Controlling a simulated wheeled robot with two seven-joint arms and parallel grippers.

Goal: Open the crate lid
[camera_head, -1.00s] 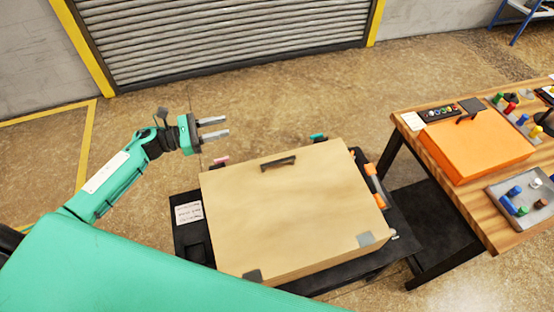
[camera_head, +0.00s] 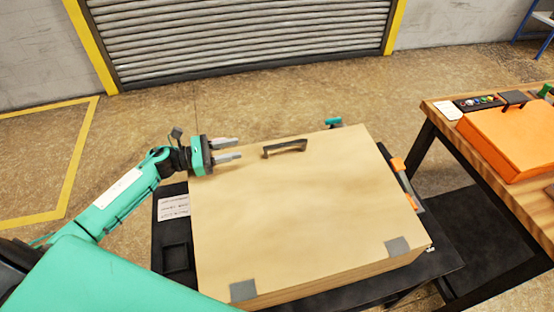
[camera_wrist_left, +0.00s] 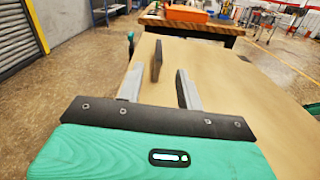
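The wooden crate (camera_head: 300,215) sits on a black cart, its flat lid shut. A dark bar handle (camera_head: 285,148) stands on the lid near its far edge. Two grey hinge plates (camera_head: 243,290) are at the near edge. My left gripper (camera_head: 232,149) is open and empty at the lid's far left corner, its fingers pointing right toward the handle, a short gap away. In the left wrist view the handle (camera_wrist_left: 157,60) shows upright beyond the two spread fingers (camera_wrist_left: 157,88). My right gripper is not in view.
The black cart (camera_head: 172,238) carries a white label at left and an orange-tipped tool at right. A wooden table (camera_head: 480,155) with an orange case (camera_head: 515,140) stands to the right. Open floor lies between the crate and the roller shutter.

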